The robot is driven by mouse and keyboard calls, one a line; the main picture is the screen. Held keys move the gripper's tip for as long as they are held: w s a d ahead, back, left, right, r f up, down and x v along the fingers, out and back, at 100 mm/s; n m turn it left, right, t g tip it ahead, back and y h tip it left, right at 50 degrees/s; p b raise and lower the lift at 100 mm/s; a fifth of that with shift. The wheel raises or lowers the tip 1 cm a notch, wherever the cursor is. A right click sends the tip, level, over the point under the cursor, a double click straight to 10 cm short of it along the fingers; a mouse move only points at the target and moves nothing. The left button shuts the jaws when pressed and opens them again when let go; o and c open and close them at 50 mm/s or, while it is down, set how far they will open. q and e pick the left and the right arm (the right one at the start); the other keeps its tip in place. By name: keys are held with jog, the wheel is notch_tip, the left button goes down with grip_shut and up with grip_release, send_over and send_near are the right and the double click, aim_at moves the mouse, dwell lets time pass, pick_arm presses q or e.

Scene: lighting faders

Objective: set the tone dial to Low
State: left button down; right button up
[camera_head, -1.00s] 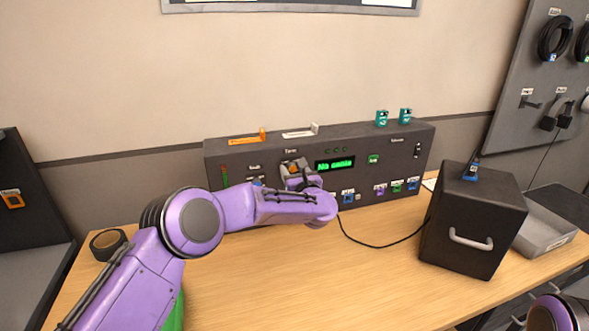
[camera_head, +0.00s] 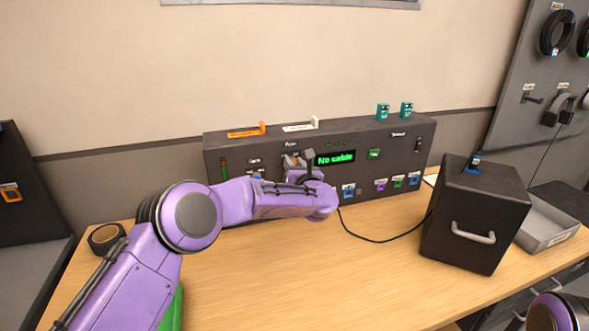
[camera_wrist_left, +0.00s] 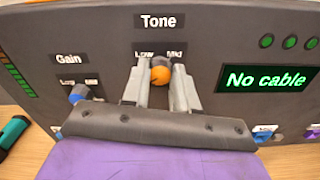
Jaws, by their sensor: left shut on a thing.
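The tone dial (camera_wrist_left: 160,73) is an orange knob under the "Tone" label in the left wrist view, with "Low" printed to its upper left and "Mid" to its upper right. A grey part covers its upper right. My left gripper (camera_wrist_left: 162,80) is shut on it, one finger on each side. In the head view the gripper (camera_head: 294,160) is at the dark console (camera_head: 390,150), and the arm and gripper largely hide the dial. Which label the dial points to cannot be told. My right gripper is out of view.
A blue gain dial (camera_wrist_left: 80,93) sits close left of my left gripper. The green display (camera_wrist_left: 266,79) reads "No cable". A black box (camera_head: 475,215) with a cable stands at the right. Bare wood table (camera_head: 300,275) lies in front of the console.

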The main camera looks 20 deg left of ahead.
pick_arm(q)
jog(key=shift+d+f+m, duration=0.1)
jog(key=shift+m, duration=3.75)
jog(key=shift+d+f+m, duration=0.1)
jog(key=shift+m, duration=3.75)
jog(key=c, duration=0.9)
grip_release()
